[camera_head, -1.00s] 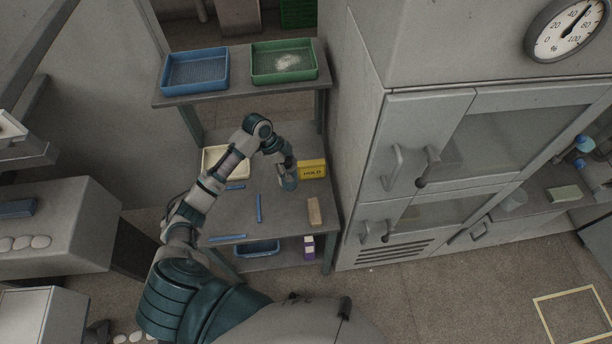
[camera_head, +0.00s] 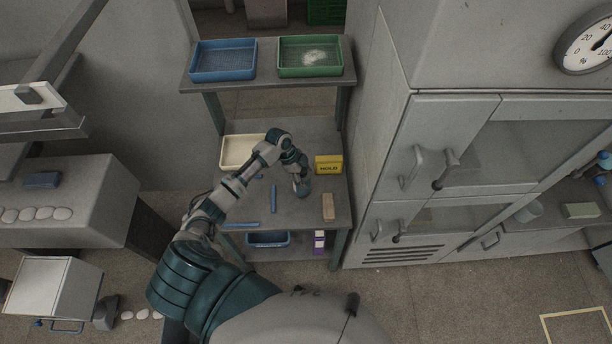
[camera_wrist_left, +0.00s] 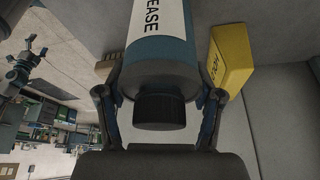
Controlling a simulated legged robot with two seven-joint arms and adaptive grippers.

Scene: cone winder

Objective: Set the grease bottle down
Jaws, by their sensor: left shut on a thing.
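My left gripper (camera_head: 299,178) is over the right part of the lower shelf of the rack, in front of the yellow HOLD box. In the left wrist view its two fingers (camera_wrist_left: 160,112) are shut on the grease bottle (camera_wrist_left: 165,62), a blue bottle with a white GREASE label and a black cap toward the camera. In the head view the bottle (camera_head: 303,189) shows only as a small blue-grey shape below the gripper. I cannot tell whether its base touches the shelf. A small teal and dark jointed shape at the wrist view's left edge may be my right arm; its jaws are unclear.
The lower shelf (camera_head: 300,212) holds a yellow HOLD box (camera_head: 328,166), a tan block (camera_head: 328,207), a cream tray (camera_head: 232,152) and blue strips (camera_head: 274,198). Blue (camera_head: 223,75) and green (camera_head: 310,72) trays sit on the upper shelf. A grey cabinet (camera_head: 386,150) stands close on the right.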

